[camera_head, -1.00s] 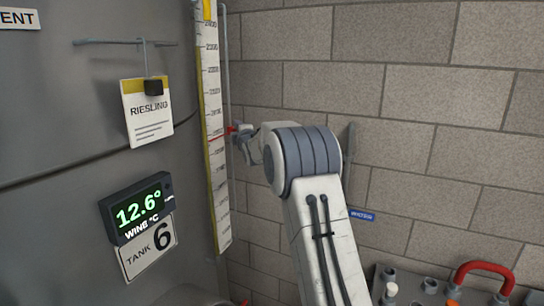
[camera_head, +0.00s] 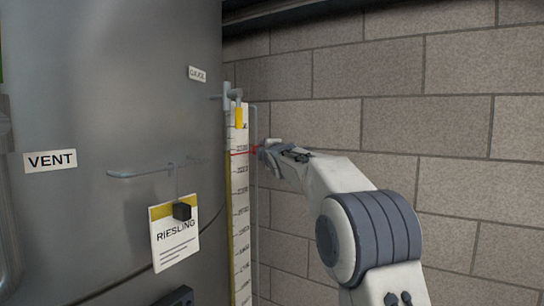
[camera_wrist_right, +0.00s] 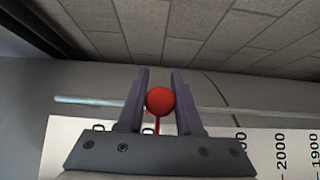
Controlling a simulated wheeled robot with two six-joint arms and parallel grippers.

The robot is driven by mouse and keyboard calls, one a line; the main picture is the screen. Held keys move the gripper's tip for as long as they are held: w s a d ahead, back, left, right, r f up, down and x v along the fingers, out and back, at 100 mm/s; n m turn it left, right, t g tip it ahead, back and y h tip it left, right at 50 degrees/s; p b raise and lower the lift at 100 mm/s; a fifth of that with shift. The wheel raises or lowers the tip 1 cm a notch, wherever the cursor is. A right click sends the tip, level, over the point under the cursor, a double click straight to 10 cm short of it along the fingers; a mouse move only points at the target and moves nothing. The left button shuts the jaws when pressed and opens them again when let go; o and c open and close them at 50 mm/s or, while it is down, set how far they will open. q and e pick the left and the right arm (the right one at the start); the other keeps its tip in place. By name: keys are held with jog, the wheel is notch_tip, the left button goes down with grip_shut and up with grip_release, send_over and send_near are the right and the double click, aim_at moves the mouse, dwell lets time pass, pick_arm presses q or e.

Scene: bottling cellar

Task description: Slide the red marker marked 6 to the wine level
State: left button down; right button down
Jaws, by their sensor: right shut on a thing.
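The red marker (camera_head: 241,152) is a thin red pointer lying across the upper part of the white level scale (camera_head: 239,190). In the right wrist view its round red knob (camera_wrist_right: 160,100) sits between the two fingers of my right gripper (camera_wrist_right: 160,75), which is shut on it. In the head view my right gripper (camera_head: 261,150) is at the scale's right edge. A thin sight tube (camera_head: 254,205) runs upright just right of the scale. I cannot make out the wine level in it. No number is readable on the marker. My left gripper is not in view.
The grey tank (camera_head: 100,100) fills the left side, with a VENT label (camera_head: 50,160), a thin rail (camera_head: 140,172) and a hanging RIESLING card (camera_head: 175,235). A pipe fitting (camera_head: 230,93) tops the scale. The block wall (camera_head: 430,110) is behind my right arm.

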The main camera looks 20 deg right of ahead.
jog(key=shift+a+r, duration=0.1)
jog(key=shift+r, duration=0.4)
jog(key=c, duration=0.6)
grip_release()
jog(key=s+b, duration=0.4)
jog(key=s, duration=0.6)
jog(key=shift+s+a, duration=0.2)
jog(key=shift+a, duration=0.2)
